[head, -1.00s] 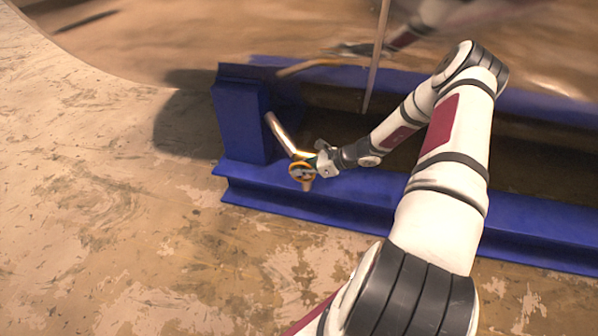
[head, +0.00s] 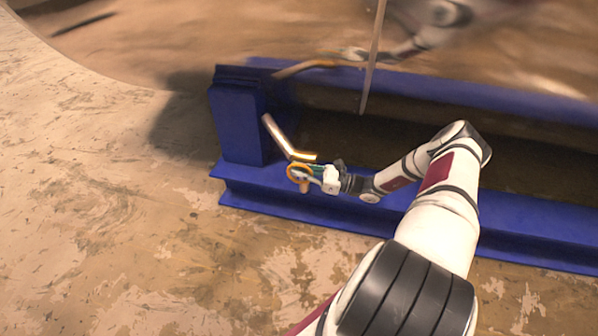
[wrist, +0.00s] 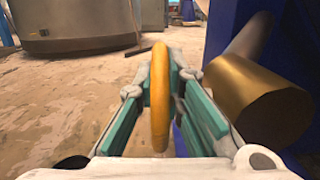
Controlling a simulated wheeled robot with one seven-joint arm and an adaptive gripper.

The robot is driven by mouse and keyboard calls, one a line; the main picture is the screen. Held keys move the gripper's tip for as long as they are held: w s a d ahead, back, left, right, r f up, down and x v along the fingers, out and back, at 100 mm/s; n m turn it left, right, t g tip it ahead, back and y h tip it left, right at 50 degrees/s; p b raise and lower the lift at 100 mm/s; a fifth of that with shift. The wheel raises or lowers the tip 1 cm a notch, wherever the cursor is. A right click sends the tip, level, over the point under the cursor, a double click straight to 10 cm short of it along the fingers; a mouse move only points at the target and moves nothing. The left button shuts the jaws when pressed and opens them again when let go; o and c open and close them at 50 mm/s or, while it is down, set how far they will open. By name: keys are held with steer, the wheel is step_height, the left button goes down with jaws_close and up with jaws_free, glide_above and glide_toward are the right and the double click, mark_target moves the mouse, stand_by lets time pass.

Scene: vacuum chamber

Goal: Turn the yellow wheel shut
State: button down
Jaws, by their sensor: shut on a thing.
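In the wrist view the yellow wheel (wrist: 159,98) shows edge-on, upright between the two teal-padded fingers. My gripper (head: 314,174) reaches it from the right and is shut on its rim; the wrist view shows my gripper (wrist: 158,85) with one finger on each side. In the head view the fingers hide part of the wheel's right side.
A brass-coloured pipe end (wrist: 262,100) is close to the right finger in the wrist view. The blue frame (head: 238,120) stands behind and beside the wheel. A thin rod (head: 373,60) hangs at the back. Open floor (head: 110,200) lies to the left.

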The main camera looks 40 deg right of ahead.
stand_by(0.4)
steer(key=c, duration=1.7)
jaws_free()
steer(key=v, duration=1.2)
steer(key=shift+f, duration=0.1)
